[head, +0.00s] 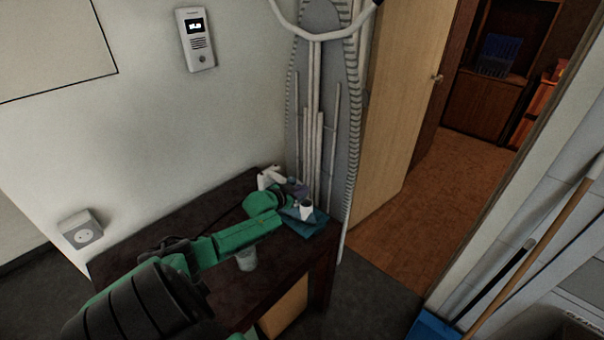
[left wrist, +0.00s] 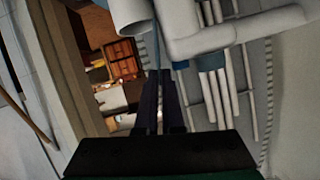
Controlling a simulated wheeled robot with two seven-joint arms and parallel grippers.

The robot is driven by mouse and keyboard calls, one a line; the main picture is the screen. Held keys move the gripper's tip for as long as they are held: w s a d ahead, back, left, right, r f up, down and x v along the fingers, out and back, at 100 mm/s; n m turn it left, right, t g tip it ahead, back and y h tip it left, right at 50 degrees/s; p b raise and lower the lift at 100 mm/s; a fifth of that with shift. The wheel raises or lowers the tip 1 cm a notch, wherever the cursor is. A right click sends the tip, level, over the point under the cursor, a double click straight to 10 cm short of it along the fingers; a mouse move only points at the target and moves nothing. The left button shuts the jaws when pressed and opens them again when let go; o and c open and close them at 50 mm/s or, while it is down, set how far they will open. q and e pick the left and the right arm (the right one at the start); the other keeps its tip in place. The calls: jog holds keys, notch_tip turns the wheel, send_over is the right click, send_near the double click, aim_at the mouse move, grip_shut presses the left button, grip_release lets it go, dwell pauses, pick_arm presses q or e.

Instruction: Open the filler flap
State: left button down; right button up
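A white object with rounded, tube-like parts stands at the far end of the dark table; its left part (head: 270,177) and a short white cylinder (head: 305,210) show on either side of my left gripper (head: 297,190). In the left wrist view, thick white tubes (left wrist: 215,42) and a white cylinder end (left wrist: 133,16) lie beyond the fingertips. I cannot make out a filler flap. My right gripper is not in view.
A blue-teal item (head: 308,226) lies under the white cylinder on the table (head: 215,205). An ironing board (head: 322,110) leans on the wall behind. A wooden door (head: 400,100) stands open at right.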

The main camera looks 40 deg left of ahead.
pick_arm(q)
jog(key=c, duration=1)
grip_release()
jog(key=shift+c, duration=0.2)
